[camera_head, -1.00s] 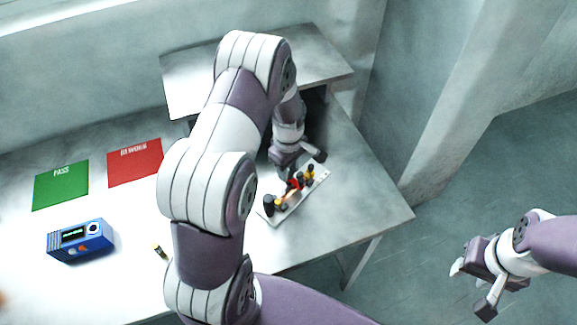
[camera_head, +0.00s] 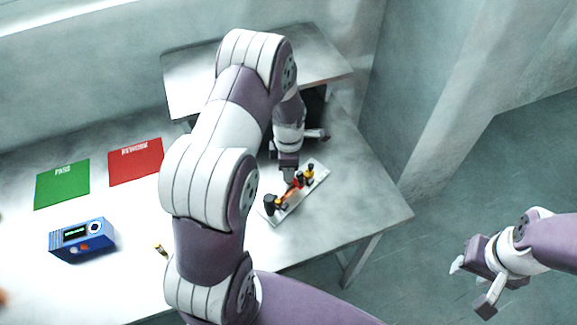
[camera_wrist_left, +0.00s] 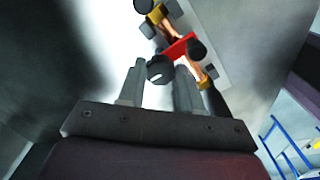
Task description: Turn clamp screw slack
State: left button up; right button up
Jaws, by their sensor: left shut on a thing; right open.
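A pale fixture plate (camera_head: 317,187) lies on the table, bearing black and yellow posts, a copper-coloured bar and a red clamp part (camera_wrist_left: 178,47). The black clamp screw knob (camera_wrist_left: 160,69) sits beside the red part, between my left fingertips in the left wrist view. My left gripper (camera_head: 289,180) points down at the middle of the plate and is shut on this knob; in the head view the gripper mostly hides it. The left fingers also show in the left wrist view (camera_wrist_left: 158,86). My right gripper (camera_head: 470,287) is open and empty, off the table at the right.
A blue meter (camera_head: 82,241) stands at the left, with green PASS (camera_head: 62,185) and red REWORK (camera_head: 135,162) mats behind it. A small yellow-and-black piece (camera_head: 160,250) lies near my left arm. A raised grey shelf (camera_head: 190,82) is behind. The table's right corner is clear.

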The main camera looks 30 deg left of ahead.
pick_arm(q)
jog(key=shift+n, duration=0.3)
jog(key=o, duration=0.8)
notch_tip(320, 180, up, 13)
jog(key=shift+f+b, duration=0.1)
jog(key=shift+b, duration=0.9)
